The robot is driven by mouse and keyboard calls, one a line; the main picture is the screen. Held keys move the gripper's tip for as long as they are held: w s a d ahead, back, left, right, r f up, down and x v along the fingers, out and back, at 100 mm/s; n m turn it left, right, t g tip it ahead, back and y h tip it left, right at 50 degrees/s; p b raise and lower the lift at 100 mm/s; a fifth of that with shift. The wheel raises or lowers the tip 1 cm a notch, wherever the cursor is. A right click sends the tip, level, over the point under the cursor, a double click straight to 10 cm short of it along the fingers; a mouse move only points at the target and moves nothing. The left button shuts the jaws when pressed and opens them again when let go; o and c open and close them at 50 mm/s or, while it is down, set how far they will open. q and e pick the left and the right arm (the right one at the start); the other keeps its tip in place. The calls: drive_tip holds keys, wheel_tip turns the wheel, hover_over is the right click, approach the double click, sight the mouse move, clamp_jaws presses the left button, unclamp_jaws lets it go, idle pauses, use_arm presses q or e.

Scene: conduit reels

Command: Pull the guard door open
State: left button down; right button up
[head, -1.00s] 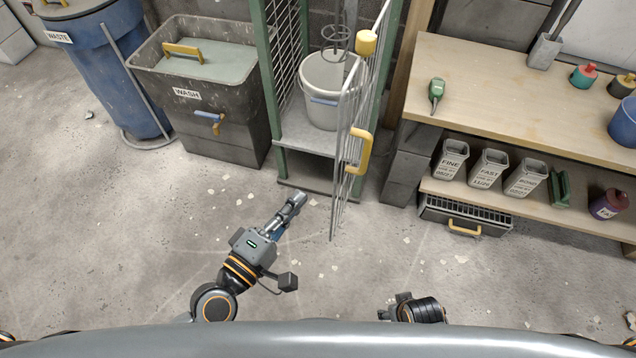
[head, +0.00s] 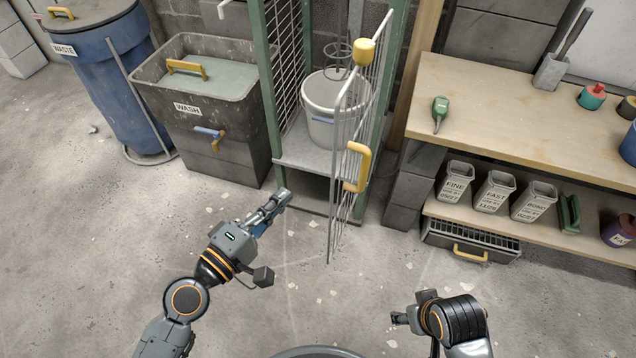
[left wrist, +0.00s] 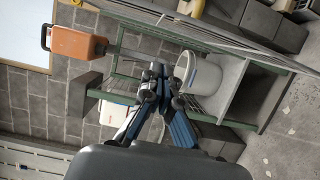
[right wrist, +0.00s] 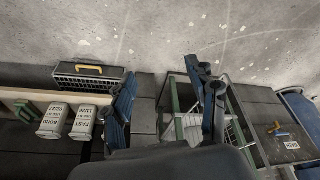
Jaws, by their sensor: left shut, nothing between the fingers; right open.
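My left gripper (head: 283,197) is shut and empty, low in front of the cage and left of the door, apart from the handle. Its closed fingers (left wrist: 157,75) show in the left wrist view. My right gripper (right wrist: 166,78) is open and empty, near the floor right of the door.
A grey wash tub (head: 165,95) and a blue waste bin (head: 110,85) stand left of the cage. A wooden bench (head: 500,105) with a lower shelf of labelled containers stands on the right. The floor (head: 300,300) in front is mostly clear, with small scraps.

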use_arm(q)
drive_tip(key=w+d, duration=0.3)
drive_tip(key=d, duration=0.4)
drive_tip(key=shift+p, duration=0.35)
use_arm(e)
drive_tip(key=x, duration=0.4)
drive_tip(key=shift+s+f, duration=0.1)
drive_tip(key=shift+s, duration=0.3)
use_arm(q)
drive_tip(key=shift+d, duration=0.15)
drive_tip(key=s+d+p, duration=0.2)
drive_tip(key=s+d, duration=0.1)
drive_tip(key=d, duration=0.5)
use_arm(e)
wheel_tip(320, 180, down, 8)
drive_tip(key=s, duration=0.1)
drive_tip(key=shift+s+g, duration=0.3)
drive_tip(key=shift+s, duration=0.05)
